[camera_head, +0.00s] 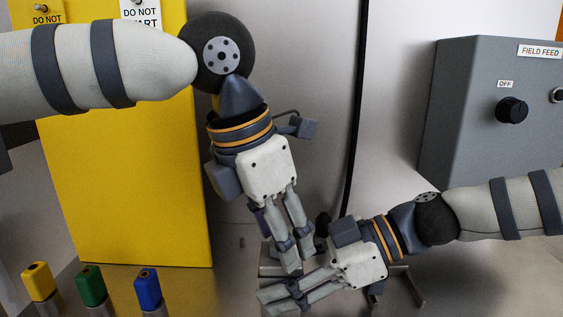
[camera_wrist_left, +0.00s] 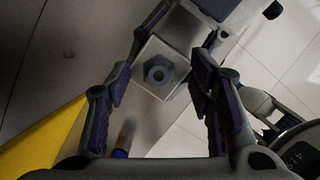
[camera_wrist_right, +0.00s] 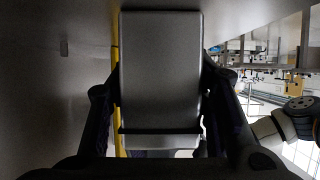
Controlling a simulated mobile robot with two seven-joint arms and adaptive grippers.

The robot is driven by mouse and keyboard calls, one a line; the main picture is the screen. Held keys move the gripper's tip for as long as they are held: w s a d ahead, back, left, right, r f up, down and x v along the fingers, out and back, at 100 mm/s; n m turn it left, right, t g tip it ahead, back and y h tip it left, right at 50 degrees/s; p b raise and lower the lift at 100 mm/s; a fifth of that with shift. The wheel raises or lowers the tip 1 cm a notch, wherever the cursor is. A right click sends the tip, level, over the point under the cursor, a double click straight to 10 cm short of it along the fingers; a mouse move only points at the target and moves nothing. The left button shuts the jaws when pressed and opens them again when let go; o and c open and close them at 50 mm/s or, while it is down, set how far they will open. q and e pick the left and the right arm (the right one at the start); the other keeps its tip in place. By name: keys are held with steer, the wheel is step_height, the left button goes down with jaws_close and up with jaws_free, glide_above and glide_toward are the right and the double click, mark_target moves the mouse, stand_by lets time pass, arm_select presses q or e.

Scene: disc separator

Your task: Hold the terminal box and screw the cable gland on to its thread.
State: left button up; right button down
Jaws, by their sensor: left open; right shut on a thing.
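The terminal box (camera_wrist_right: 160,70) is a grey block that fills the middle of the right wrist view. My right gripper (camera_head: 274,298) is shut on it. In the left wrist view the box shows a pale square face (camera_wrist_left: 143,60) with a hexagonal piece with a dark hole, apparently the cable gland (camera_wrist_left: 159,74), at its centre. I cannot tell how far it sits on the thread, which is hidden. My left gripper (camera_head: 292,262) is open above the box, pointing down. In its wrist view the fingers stand apart on either side of the hexagon, not touching it. In the head view the fingers largely hide the box.
Yellow (camera_head: 39,281), green (camera_head: 91,286) and blue (camera_head: 148,288) capped posts stand at the front left. A yellow panel (camera_head: 130,150) stands behind them. A grey FIELD FEED box (camera_head: 470,110) with a black knob is at the right, above my right arm.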

arm_select(q)
steer(key=shift+f, duration=0.1)
jaws_close()
steer(key=shift+m+g, duration=0.4)
steer(key=shift+m, duration=1.2)
jaws_free()
steer(key=v, duration=1.6)
steer(key=shift+w+d, duration=0.25)
